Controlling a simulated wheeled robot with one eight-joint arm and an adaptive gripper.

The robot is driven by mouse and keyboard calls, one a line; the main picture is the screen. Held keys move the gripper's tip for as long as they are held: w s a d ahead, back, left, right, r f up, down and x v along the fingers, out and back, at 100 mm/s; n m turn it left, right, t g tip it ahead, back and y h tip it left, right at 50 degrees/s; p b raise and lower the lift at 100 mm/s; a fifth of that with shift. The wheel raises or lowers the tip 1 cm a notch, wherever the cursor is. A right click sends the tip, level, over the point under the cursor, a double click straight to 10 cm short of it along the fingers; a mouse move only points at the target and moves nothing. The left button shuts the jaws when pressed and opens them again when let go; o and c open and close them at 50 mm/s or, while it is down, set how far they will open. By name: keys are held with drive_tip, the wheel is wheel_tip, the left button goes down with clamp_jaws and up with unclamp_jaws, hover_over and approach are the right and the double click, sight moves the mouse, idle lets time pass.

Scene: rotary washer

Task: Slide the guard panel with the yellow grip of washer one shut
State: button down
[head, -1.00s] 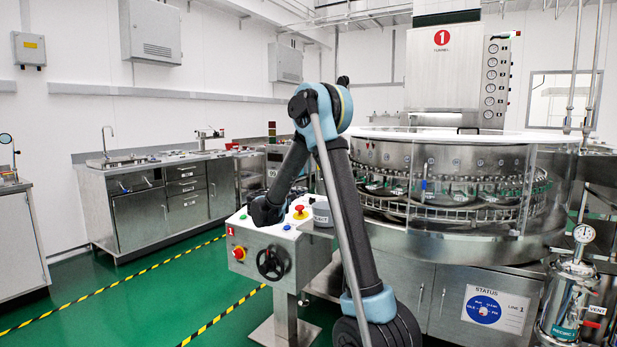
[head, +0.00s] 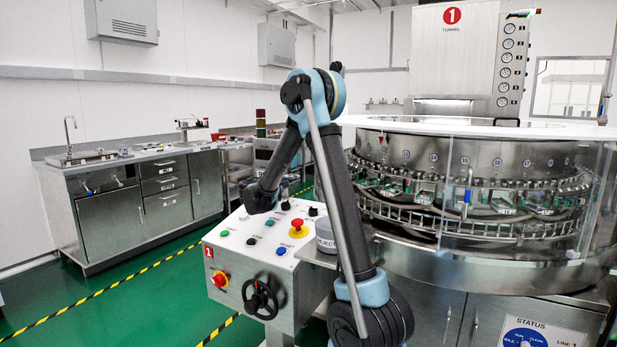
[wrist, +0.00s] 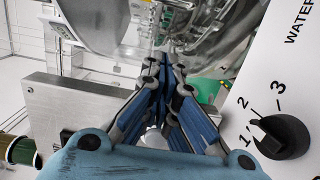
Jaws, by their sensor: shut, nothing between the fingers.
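Washer one (head: 440,160) is a round steel machine at the right of the head view, with clear guard panels around its bottle ring. A blue grip (head: 467,195) shows on one clear panel. I cannot make out a yellow grip in either view, so I cannot tell which panel bears it or how far it stands open. My gripper (wrist: 165,78) shows in the wrist view with its blue-padded fingers together and nothing between them. In the head view my arm folds down over the control console, and the fingers cannot be made out there.
The control console (head: 255,240), with buttons, a red stop knob and a black handwheel (head: 262,297), stands close in front, left of the washer. A steel counter (head: 150,200) runs along the left wall. Green floor lies open between. A black selector knob (wrist: 282,137) is close in the wrist view.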

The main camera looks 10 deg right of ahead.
drive_tip(key=w+d, duration=0.4)
drive_tip(key=d, duration=0.4)
drive_tip(key=shift+w+d, duration=0.15)
drive_tip(key=shift+d, duration=0.15)
idle(0.5)
